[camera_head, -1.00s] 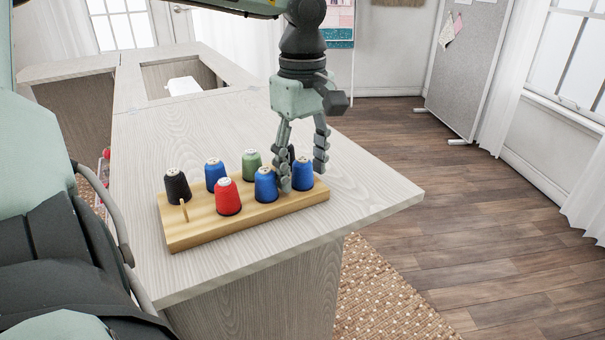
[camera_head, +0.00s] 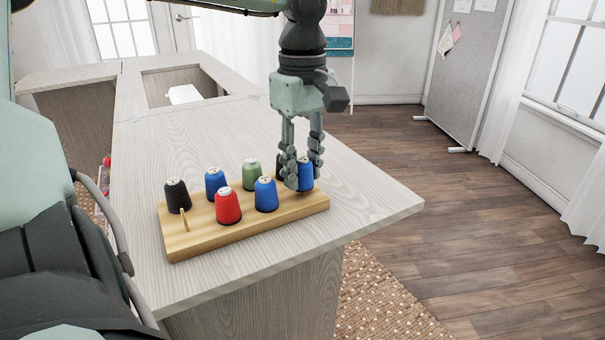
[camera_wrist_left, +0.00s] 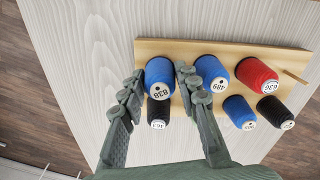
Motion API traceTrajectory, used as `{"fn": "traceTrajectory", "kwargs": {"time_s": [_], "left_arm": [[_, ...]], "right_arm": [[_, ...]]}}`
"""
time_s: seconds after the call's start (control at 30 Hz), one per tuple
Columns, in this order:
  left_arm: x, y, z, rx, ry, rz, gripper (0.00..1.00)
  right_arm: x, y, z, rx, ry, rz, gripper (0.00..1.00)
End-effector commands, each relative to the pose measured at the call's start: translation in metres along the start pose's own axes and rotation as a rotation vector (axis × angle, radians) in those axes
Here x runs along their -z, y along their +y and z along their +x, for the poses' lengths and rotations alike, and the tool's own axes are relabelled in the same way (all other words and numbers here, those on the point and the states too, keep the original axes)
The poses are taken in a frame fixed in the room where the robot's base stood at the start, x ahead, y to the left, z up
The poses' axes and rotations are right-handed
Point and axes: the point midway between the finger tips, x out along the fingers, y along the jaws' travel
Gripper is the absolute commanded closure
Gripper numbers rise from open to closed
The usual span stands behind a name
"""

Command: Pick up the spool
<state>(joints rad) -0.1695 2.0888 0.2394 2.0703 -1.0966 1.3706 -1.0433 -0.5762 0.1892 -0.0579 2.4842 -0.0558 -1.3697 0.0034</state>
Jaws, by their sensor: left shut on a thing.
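The wooden spool rack (camera_head: 190,243) stands on the pale table and carries several thread spools. My left gripper (camera_head: 303,170) points down at the rack's right end, with its fingers on either side of a blue spool (camera_head: 306,174) in the front row. In the left wrist view my left gripper (camera_wrist_left: 158,84) is shut on this blue spool (camera_wrist_left: 157,70), marked 838. The spool is upright and seems to still sit on the rack; its base is partly hidden by a finger. My right gripper is not in view.
Close by are another blue spool (camera_head: 266,195), a red spool (camera_head: 228,206), a green spool (camera_head: 252,173) and a dark spool (camera_wrist_left: 157,113) behind the held one. A bare peg (camera_head: 184,221) stands at the rack's left front. The table (camera_head: 365,198) is clear to the right.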

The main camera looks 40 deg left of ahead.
Motion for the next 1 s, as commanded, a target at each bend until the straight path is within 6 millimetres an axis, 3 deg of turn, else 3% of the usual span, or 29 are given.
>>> {"fn": "traceTrajectory", "kwargs": {"time_s": [0.13,0.53,0.67,1.0], "left_arm": [[0.0,0.001,-0.026,-0.006,0.001,-0.002,0.85],[0.013,-0.053,-0.058,-0.01,-0.003,0.0,0.85],[0.018,-0.072,-0.069,-0.009,-0.003,0.0,0.85],[0.028,-0.106,-0.088,-0.004,0.0,-0.001,0.85]], "right_arm": [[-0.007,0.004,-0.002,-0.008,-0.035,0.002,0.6],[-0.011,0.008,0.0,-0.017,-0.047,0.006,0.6],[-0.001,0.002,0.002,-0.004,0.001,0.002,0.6],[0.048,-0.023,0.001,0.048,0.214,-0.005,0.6]]}}
